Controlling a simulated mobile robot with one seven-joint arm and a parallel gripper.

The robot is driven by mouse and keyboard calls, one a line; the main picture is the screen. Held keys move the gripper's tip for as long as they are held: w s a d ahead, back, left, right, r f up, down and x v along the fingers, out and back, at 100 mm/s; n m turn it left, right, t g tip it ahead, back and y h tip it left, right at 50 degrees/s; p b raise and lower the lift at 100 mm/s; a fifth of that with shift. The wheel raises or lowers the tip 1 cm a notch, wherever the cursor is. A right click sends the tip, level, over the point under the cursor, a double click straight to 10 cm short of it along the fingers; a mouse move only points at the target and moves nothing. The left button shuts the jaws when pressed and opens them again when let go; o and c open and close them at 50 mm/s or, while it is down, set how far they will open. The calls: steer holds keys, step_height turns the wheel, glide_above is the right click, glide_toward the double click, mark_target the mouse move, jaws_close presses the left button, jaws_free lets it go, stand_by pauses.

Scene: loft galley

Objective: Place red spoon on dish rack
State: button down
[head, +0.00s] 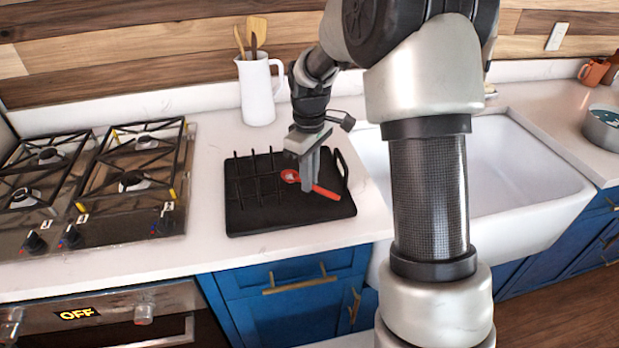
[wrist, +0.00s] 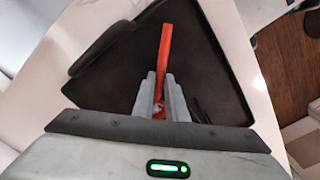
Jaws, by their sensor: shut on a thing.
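The red spoon (head: 318,189) is at the right part of the black dish rack (head: 285,218) in the head view. My gripper (head: 308,186) points down over the rack, and its fingers are shut on the spoon. In the wrist view the spoon's red handle (wrist: 165,50) extends forward from between the gripper fingers (wrist: 161,108), over the dark tray of the rack (wrist: 205,75). The far end of the spoon shows left of the fingers in the head view. I cannot tell whether the spoon touches the rack's surface.
A gas stove (head: 95,185) is left of the rack. A white sink (head: 520,190) is on the right. A white pitcher with wooden utensils (head: 258,92) stands behind the rack. Upright prongs (head: 250,180) fill the rack's left part. The counter between stove and rack is clear.

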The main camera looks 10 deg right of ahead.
steer(key=shift+f, duration=0.1)
steer(key=c, duration=1.8)
jaws_free()
steer(key=shift+o, duration=0.2)
